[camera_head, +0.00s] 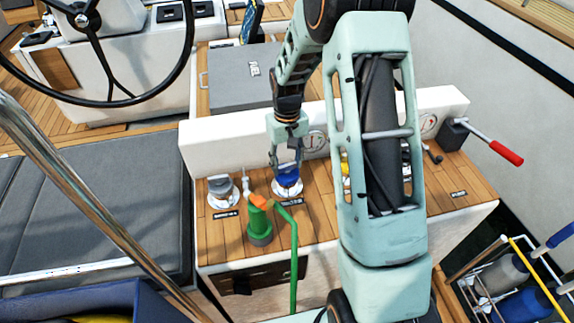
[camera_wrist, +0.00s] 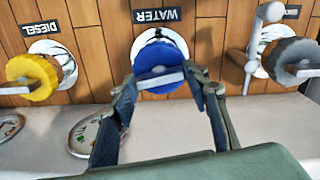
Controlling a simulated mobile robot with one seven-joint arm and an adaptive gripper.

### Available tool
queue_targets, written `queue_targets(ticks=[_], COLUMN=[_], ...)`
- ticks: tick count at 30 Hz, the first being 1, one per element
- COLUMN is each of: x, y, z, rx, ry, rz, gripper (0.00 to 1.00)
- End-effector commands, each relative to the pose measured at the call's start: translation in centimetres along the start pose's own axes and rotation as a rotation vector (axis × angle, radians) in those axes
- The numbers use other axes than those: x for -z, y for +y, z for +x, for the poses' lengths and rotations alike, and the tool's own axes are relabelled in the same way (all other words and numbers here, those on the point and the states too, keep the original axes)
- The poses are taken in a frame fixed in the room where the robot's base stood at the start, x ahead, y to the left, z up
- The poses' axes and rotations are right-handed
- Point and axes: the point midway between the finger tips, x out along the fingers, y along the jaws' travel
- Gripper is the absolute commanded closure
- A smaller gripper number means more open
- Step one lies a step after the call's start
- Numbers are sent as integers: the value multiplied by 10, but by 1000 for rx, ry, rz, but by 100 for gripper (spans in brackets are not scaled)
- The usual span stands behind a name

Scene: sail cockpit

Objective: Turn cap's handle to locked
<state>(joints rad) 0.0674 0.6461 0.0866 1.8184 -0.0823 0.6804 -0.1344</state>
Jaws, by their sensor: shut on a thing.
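The blue cap (camera_head: 287,177) sits in its round metal deck fitting, next to a label reading WATER in the wrist view (camera_wrist: 160,55). A light grey handle bar (camera_wrist: 160,81) crosses its face, tilted slightly, its right end nearer the label. My gripper (camera_head: 287,166) reaches down onto this cap from above. In the wrist view my gripper (camera_wrist: 161,80) has one finger at each end of the bar and is shut on the handle. The fingers hide the bar's ends. I cannot read any lock mark.
A yellow cap (camera_wrist: 35,77) by DIESEL and a grey cap (camera_wrist: 292,62) flank the blue one. A white pipe (camera_wrist: 256,45) stands by the grey cap. A green pump (camera_head: 260,228) with a hose is close in front. A white wall (camera_head: 230,148) runs behind.

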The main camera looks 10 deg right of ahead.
Motion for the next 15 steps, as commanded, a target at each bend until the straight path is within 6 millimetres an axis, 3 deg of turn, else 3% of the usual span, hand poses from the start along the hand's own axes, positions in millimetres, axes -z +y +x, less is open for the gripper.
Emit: queue_targets(ticks=[15], x=[0], y=[0], z=[0], rx=[0], ry=[-1], rz=[206], gripper=[82])
